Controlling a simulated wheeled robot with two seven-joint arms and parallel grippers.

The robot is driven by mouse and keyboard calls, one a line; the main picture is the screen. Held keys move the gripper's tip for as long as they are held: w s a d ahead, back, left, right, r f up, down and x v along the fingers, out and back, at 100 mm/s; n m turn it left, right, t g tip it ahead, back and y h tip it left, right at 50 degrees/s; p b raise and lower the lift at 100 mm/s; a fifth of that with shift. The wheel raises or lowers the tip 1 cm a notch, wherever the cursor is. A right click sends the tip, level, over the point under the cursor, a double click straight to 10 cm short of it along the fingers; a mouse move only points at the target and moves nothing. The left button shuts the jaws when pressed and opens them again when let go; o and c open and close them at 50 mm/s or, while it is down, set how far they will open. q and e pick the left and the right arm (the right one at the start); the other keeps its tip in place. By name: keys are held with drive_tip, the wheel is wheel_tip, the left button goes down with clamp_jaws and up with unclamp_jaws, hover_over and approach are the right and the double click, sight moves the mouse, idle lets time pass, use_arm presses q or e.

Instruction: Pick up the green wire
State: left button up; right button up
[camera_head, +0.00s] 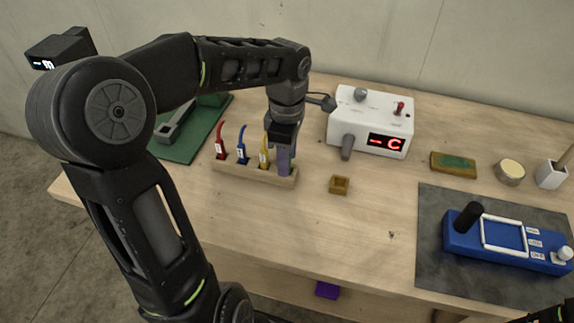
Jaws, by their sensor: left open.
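I cannot make out a green wire; my gripper covers the holder's right end. My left gripper (282,160) points down over that end, right of the yellow wire, with its jaws open. Whether anything stands between its fingers is hidden. A dark part of my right gripper (552,314) shows at the bottom right corner, cut off by the frame.
A white box with a red display (345,124) stands behind and right of the holder. A small wooden block (339,185) lies right of the holder. A blue device (460,236) sits on a grey mat (436,280) at the right. The front middle of the table is clear.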

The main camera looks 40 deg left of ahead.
use_arm(q)
drive_tip(key=shift+c, duration=0.5)
clamp_jaws()
